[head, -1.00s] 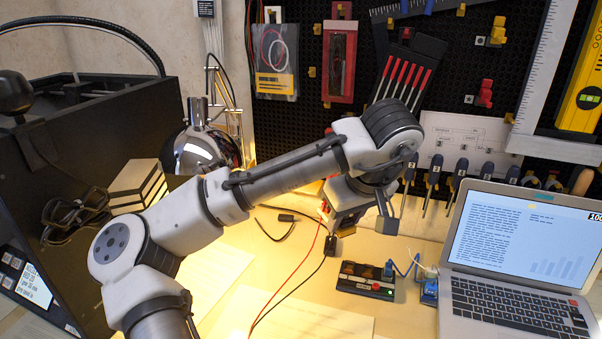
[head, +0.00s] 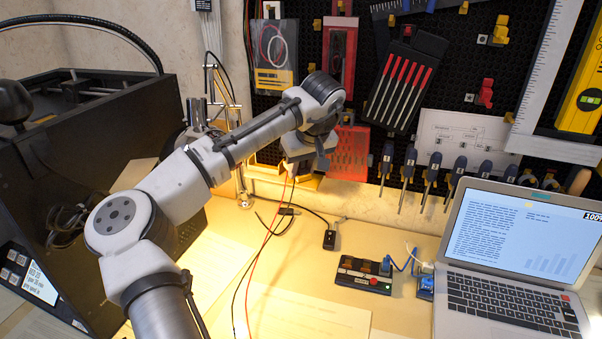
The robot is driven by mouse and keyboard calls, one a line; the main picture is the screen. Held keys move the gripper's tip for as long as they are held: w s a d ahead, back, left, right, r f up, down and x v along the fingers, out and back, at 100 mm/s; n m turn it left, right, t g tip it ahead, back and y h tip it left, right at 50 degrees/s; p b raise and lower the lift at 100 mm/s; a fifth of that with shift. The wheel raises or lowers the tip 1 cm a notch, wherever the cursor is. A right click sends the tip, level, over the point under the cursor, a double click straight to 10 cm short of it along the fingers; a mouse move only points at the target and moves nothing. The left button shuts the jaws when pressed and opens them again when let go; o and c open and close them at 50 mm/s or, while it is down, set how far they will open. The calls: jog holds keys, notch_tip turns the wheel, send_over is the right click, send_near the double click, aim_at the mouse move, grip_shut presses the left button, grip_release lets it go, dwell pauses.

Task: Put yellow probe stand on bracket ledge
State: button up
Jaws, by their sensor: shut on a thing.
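My gripper (head: 301,166) is at the lower part of the pegboard, left of the red slotted panel, pointing away from me and partly hidden by my wrist. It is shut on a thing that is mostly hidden. A small yellow patch (head: 310,182) shows just under the jaws and looks like part of the yellow probe stand. A red lead and a black lead hang from the gripper area down to the table. I cannot pick out the bracket ledge for certain; my wrist covers part of the wall there.
A red slotted panel (head: 349,154) hangs right of my gripper, with several screwdrivers (head: 409,172) farther right. Below stand a small black box with a red button (head: 364,276) and an open laptop (head: 513,262). A lamp stand is left of the gripper. The table's middle is mostly clear.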

aim_at(302, 173)
jog(key=shift+w+a, duration=0.15)
jog(key=shift+w, duration=0.15)
jog(key=shift+f, duration=0.3)
jog(key=shift+f+p, duration=0.3)
jog(key=shift+f, duration=1.15)
jog(key=shift+f, duration=0.2)
jog(key=o, duration=1.1)
jog(key=shift+o, duration=0.2)
jog(key=shift+r, duration=0.1)
